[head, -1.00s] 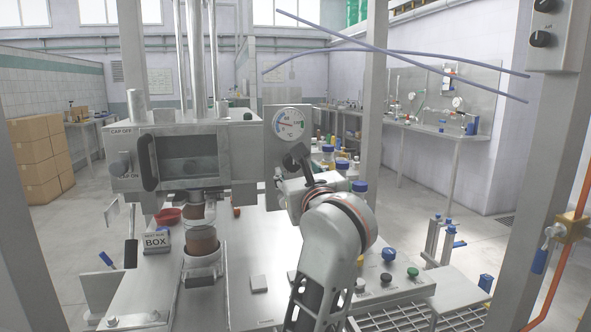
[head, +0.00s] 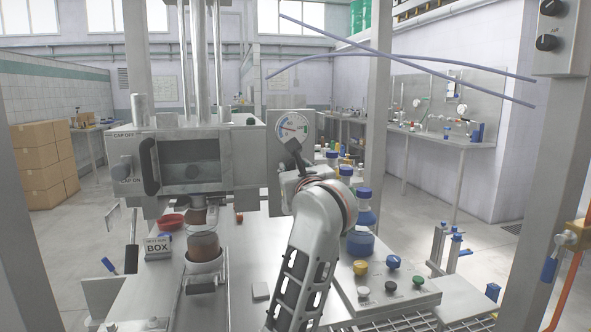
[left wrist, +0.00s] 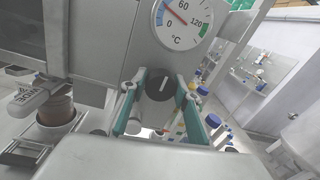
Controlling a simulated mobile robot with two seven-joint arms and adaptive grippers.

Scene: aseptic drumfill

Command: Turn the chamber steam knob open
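A black round knob (left wrist: 160,84) with a white pointer line sits on the grey panel just below the temperature dial (left wrist: 184,18). Its pointer stands nearly upright in the left wrist view. My left gripper (left wrist: 161,86) is open, with one teal-padded finger on each side of this knob; I cannot tell whether the pads touch it. No label of the knob is readable. My right gripper is not in view.
The grey chamber (head: 189,160) with a black handle stands left of the dial. A blue bottle (head: 361,241) and a sloped box with coloured buttons (head: 388,295) are right of my arm. A steel post (head: 377,100) rises behind.

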